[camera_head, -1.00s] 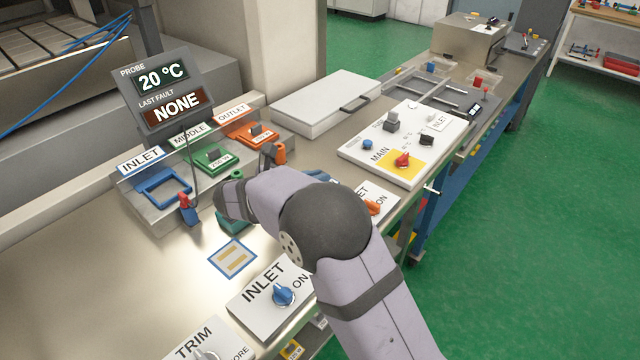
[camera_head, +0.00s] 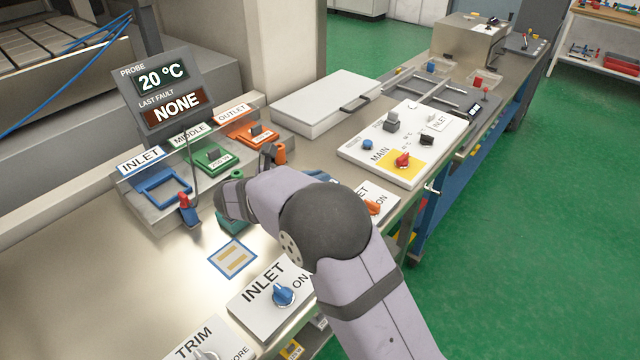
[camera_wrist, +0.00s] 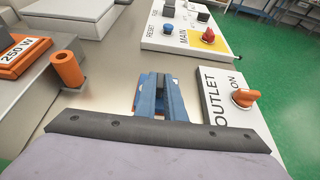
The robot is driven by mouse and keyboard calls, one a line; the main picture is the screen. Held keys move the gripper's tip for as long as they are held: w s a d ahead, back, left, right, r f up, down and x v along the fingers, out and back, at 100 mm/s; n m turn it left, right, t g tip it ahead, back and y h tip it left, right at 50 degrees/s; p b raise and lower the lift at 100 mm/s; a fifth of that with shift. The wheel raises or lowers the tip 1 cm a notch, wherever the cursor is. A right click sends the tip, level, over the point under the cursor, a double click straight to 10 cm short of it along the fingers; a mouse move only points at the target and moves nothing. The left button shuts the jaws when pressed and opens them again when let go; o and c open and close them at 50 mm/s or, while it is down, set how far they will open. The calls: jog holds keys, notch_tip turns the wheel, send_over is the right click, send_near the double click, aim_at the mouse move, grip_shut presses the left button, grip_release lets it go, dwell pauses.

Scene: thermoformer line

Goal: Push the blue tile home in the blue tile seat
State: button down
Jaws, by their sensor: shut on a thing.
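The blue tile seat (camera_head: 165,190) is an open blue frame under the INLET label at the left of the sloped rack, with no tile in it. My gripper (camera_wrist: 160,97) is shut over the bench, beside the OUTLET switch panel. It is closed on a blue piece with a grey block, which I take to be the blue tile (camera_wrist: 148,98); its outline is only partly clear. In the head view my arm hides the fingers, and only a bit of blue shows behind it. The gripper is well to the right of the seat.
Green tile (camera_head: 211,158) and orange tile (camera_head: 258,134) sit in neighbouring seats. The OUTLET panel (camera_wrist: 222,92) and MAIN panel (camera_head: 372,168) are to the right. A blue-edged mark (camera_head: 232,258) lies bare on the bench.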

jog(key=shift+r, duration=0.15)
jog(key=shift+r+p, duration=3.05)
jog(key=shift+r, duration=0.35)
